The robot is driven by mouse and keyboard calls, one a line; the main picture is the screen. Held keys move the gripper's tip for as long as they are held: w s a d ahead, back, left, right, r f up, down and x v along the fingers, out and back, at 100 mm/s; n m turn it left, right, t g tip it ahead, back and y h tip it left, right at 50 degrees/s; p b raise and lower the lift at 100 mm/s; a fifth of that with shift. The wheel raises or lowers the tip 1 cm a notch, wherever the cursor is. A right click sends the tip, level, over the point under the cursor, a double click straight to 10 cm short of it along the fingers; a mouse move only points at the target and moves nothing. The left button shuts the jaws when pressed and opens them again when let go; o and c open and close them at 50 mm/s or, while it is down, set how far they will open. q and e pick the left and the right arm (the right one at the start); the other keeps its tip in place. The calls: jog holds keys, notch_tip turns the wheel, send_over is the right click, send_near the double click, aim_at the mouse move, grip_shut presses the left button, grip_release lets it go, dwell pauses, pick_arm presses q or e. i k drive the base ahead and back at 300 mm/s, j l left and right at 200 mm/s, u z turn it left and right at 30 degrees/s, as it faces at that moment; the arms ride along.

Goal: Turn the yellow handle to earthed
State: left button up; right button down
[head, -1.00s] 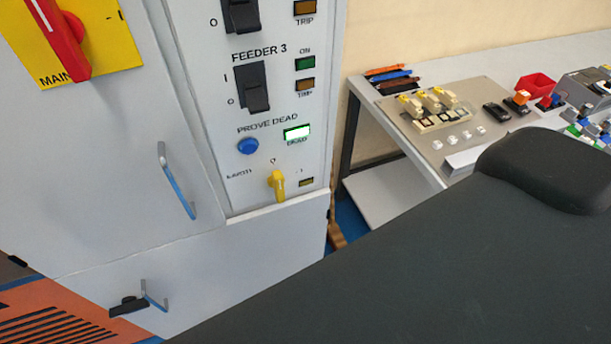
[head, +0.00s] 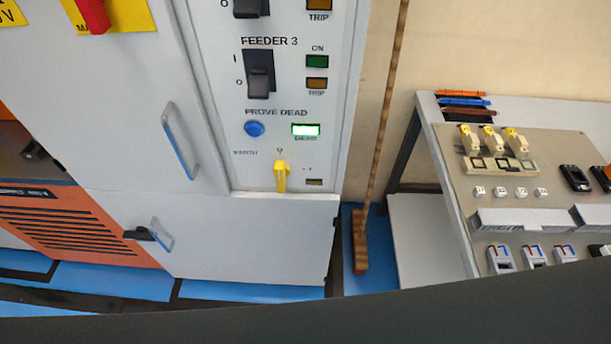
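The yellow earth handle (head: 281,177) is low on the cabinet's control panel in the head view. It points straight down, with a "0" mark above it and a small dark amber lamp (head: 314,182) to its right. The word at its left is blurred and looks like "EARTH". Above it are the blue PROVE DEAD button (head: 254,129) and a lit green-white DEAD lamp (head: 305,130). Neither gripper shows. A dark part of my own body crosses the bottom of the view. Nothing covers the handle.
The red main switch (head: 93,15) is at the top left. A cabinet door handle (head: 178,140) sticks out left of the panel. A broom (head: 361,250) stands against the wall at the right. A workbench (head: 436,118) with several small parts is further right.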

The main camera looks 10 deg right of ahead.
aim_at(281, 170)
jog(key=k+l, duration=0.1)
jog(key=l, duration=1.15)
jog(key=k, duration=0.05)
